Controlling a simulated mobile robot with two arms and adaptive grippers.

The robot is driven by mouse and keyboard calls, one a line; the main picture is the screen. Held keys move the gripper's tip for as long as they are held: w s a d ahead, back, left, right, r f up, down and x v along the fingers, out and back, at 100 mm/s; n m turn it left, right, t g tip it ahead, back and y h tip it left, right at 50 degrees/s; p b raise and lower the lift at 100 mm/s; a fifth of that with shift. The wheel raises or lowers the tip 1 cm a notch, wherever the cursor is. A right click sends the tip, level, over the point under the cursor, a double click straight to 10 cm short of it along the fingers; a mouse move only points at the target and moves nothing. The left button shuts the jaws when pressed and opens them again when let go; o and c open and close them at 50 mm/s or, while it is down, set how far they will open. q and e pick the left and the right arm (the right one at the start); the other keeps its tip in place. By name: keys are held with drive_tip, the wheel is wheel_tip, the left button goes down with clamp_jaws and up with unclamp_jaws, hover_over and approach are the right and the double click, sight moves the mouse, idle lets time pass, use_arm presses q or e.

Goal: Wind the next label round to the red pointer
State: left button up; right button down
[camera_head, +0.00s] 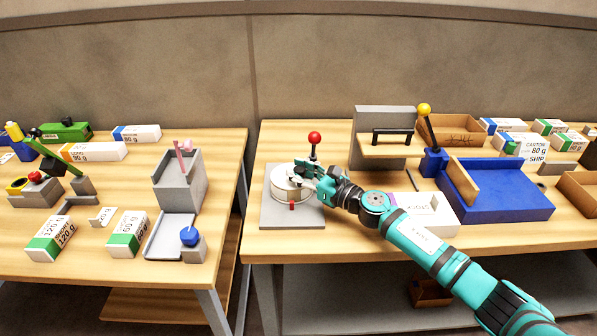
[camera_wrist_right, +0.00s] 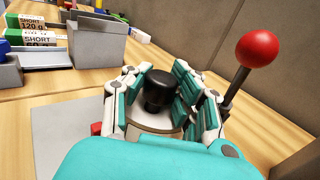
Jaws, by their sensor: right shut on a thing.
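The label winder is a white round drum (camera_head: 285,190) on a grey base plate (camera_head: 275,217) at the left end of the right table. The red pointer (camera_head: 292,206) is a small red block at the drum's front edge; a red block also shows low at the left in the wrist view (camera_wrist_right: 96,128). My right gripper (camera_head: 308,176) is over the drum, with its fingers closed around a black knob (camera_wrist_right: 158,92). The fingers hide part of the drum, and I cannot make out any label on it. My left gripper is not in view.
A red ball-topped lever (camera_head: 315,138) stands just behind the drum, close to my right fingers in the wrist view (camera_wrist_right: 257,48). A grey stand with a black handle (camera_head: 391,137) and a white box (camera_head: 428,212) are to the right. A gap separates the two tables.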

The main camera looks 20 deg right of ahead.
sight(286, 182)
drive_tip(key=shift+f, duration=0.1)
drive_tip(key=shift+a+m+t+h+p, duration=0.2)
drive_tip(key=shift+m+t+h+p, duration=0.3)
drive_tip(key=shift+p, duration=0.45)
drive_tip(key=m+h+p, duration=0.2)
drive_tip(key=h, duration=0.1)
drive_tip(key=a+m+t+h+p, duration=0.1)
drive_tip(key=m+h+p, duration=0.1)
drive_tip(key=h+p, duration=0.1)
drive_tip(key=shift+s+t, duration=0.2)
drive_tip(key=shift+t, duration=0.1)
drive_tip(key=h, duration=0.1)
drive_tip(key=m+h+p, duration=0.1)
drive_tip(key=shift+a+m+h, duration=0.25)
drive_tip(key=shift+m+h, duration=0.05)
drive_tip(key=m+h, duration=0.2)
drive_tip(key=shift+a+f+h, duration=0.15)
drive_tip(key=shift+a+h, duration=0.1)
drive_tip(key=shift+h, duration=0.15)
drive_tip(key=h, duration=0.1)
drive_tip(key=m+h, duration=0.1)
drive_tip(key=shift+w+a+f+m+h, duration=0.1)
drive_tip(key=shift+w+a+m+h, duration=0.05)
drive_tip(key=shift+m+h, duration=0.2)
drive_tip(key=shift+w+a+m+g+h+b, duration=0.15)
drive_tip(key=shift+m+g+h+b, duration=0.55)
drive_tip(key=shift+h, duration=0.35)
drive_tip(key=shift+w+a+m+g+h+b, duration=0.1)
drive_tip(key=shift+m+g+h+b, duration=0.95)
drive_tip(key=shift+h, duration=0.65)
